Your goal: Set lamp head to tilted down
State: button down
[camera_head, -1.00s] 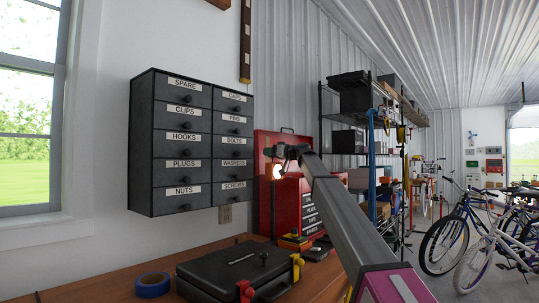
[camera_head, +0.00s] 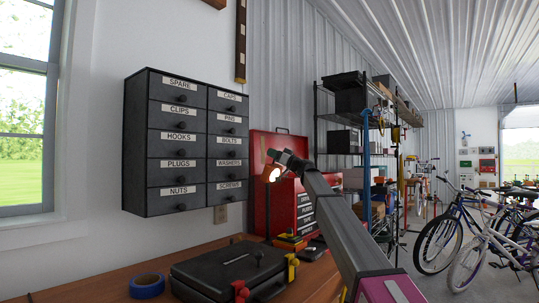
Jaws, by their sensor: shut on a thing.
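The head's exact tilt is too small to read.
The red tool chest (camera_head: 303,209) stands behind and beside my arm. A black case (camera_head: 224,274) with red and yellow clamps and a blue tape roll (camera_head: 147,286) lie on the wooden bench (camera_head: 106,286). A drawer cabinet (camera_head: 165,143) hangs on the left wall.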

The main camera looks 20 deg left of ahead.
jog(key=shift+s+d+f+y, duration=0.2)
jog(key=shift+s+d+y, duration=0.1)
jog(key=shift+d, duration=0.15)
jog(key=shift+v, duration=1.15)
jog(key=shift+s+f, duration=0.1)
jog(key=shift+s, duration=0.05)
jog(key=c, duration=0.8)
grip_release()
jog(key=shift+d, duration=0.1)
jog(key=v, duration=1)
jog(key=shift+s+d+f, duration=0.1)
jog(key=shift+d+f, duration=0.05)
jog(key=shift+d, duration=0.15)
